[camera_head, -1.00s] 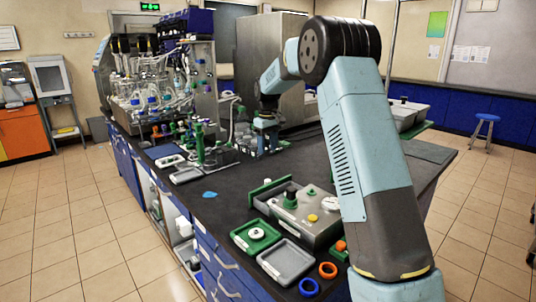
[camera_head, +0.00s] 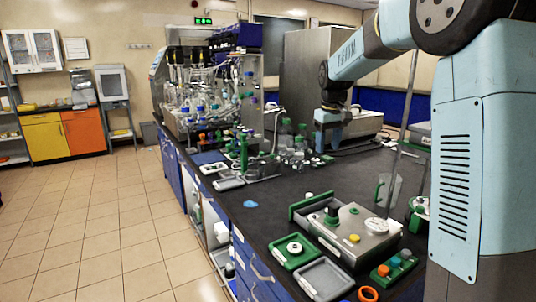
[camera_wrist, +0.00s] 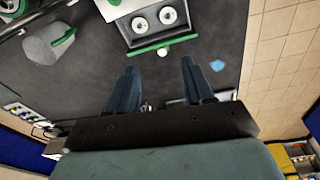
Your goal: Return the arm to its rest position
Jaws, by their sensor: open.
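My pale-blue arm rises at the right of the head view and reaches across over the black bench (camera_head: 290,195). My gripper (camera_head: 328,143) points down at its far end, near small glassware. In the wrist view my gripper (camera_wrist: 158,66) shows two dark fingers standing apart, with only the bare bench top between them. It looks empty. Beyond the fingertips lies a grey box (camera_wrist: 118,9) with two round white-rimmed parts and a green bar. In the head view the fingertips are too small to judge their height over the bench.
A grey device (camera_head: 345,230) with knobs, a green tray (camera_head: 280,258) and a grey tray (camera_head: 322,282) stand at the bench's near end. Green-capped glassware (camera_head: 243,150) and the bioreactors (camera_head: 195,95) stand farther back. The tiled floor (camera_head: 100,215) at left is clear.

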